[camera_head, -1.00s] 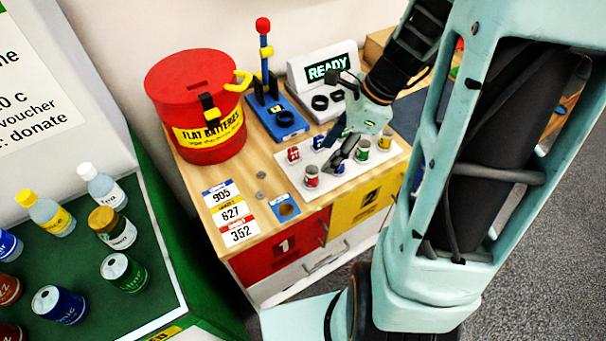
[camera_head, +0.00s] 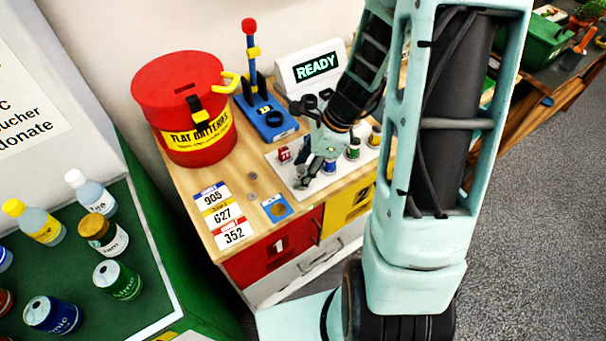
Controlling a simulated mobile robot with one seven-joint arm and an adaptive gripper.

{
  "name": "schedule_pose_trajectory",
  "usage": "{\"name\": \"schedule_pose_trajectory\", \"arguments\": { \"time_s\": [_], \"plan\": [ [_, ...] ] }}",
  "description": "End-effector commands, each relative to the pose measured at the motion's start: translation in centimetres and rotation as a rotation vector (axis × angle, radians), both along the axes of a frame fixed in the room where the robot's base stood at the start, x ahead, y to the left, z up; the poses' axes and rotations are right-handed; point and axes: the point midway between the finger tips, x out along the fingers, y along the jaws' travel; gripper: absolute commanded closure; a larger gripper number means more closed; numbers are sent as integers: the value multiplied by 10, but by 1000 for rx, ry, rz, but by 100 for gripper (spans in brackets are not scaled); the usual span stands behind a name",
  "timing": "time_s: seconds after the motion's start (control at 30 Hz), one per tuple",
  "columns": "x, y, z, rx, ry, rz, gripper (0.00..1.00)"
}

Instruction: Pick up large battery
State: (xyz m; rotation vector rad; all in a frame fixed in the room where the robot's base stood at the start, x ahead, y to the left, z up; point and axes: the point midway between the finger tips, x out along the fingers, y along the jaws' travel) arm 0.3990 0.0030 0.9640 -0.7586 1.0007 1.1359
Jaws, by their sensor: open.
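Several small coloured batteries stand on a white mat (camera_head: 283,165) on the wooden worktop. A red one (camera_head: 285,155) is at the left, a blue one (camera_head: 329,167) stands near the front, and a green one (camera_head: 353,150) and a yellow one (camera_head: 375,137) are to the right. I cannot tell from their size which is the large battery. My gripper (camera_head: 305,175) is open and low over the front left of the mat, between the red and blue ones. It hides that part of the mat; contact with a battery cannot be made out.
A red flat-batteries bin (camera_head: 187,110) stands at the back left. A blue lever device (camera_head: 269,118) and a READY display (camera_head: 314,68) stand behind the mat. Number cards (camera_head: 222,215) lie front left. A green counter (camera_head: 70,275) with bottles and cans is at the left.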

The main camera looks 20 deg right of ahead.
Motion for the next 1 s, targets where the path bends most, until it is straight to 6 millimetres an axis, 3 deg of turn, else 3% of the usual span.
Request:
{"name": "schedule_pose_trajectory", "arguments": {
  "time_s": [0.07, 0.43, 0.77, 1.0],
  "plan": [
    [0, 0, 0, 0, 0, 0, 60],
    [0, 0, 0, 0, 0, 0, 100],
    [0, 0, 2, 0, -1, 0, 100],
    [1, -1, 20, -3, -5, 1, 100]
  ]
}}
